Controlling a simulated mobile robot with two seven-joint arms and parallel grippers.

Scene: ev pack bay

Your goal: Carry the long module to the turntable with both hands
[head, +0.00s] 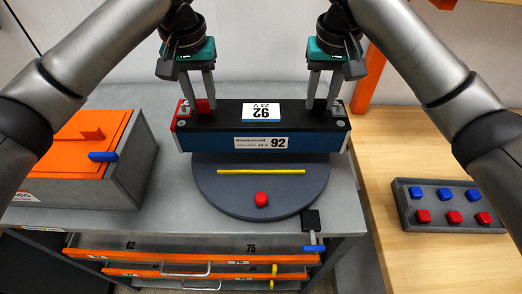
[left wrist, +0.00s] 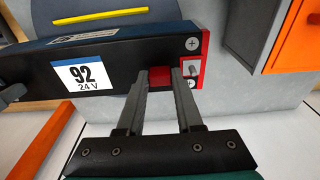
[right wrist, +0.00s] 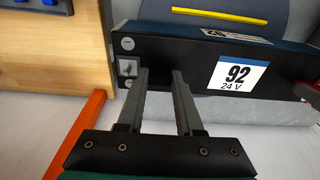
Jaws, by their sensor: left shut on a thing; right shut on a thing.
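The long module (head: 263,120) is black on top with a blue front, a red left end and a "92 24 V" label. It is level and spans the back part of the round grey turntable (head: 215,190), overhanging it at both sides; I cannot tell whether it touches it. My left gripper (head: 198,108) is shut on the module near its red end, which also shows in the left wrist view (left wrist: 207,60). My right gripper (head: 323,107) is shut on the module near its other end, seen in the right wrist view (right wrist: 127,65). The turntable's back is hidden by the module.
A yellow strip (head: 261,172) and a red knob (head: 261,199) are on the turntable's front part. A grey box with an orange lid (head: 72,148) stands left. A tray (head: 444,205) of blue and red caps lies on the wooden bench at right. Drawers (head: 190,257) are below.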

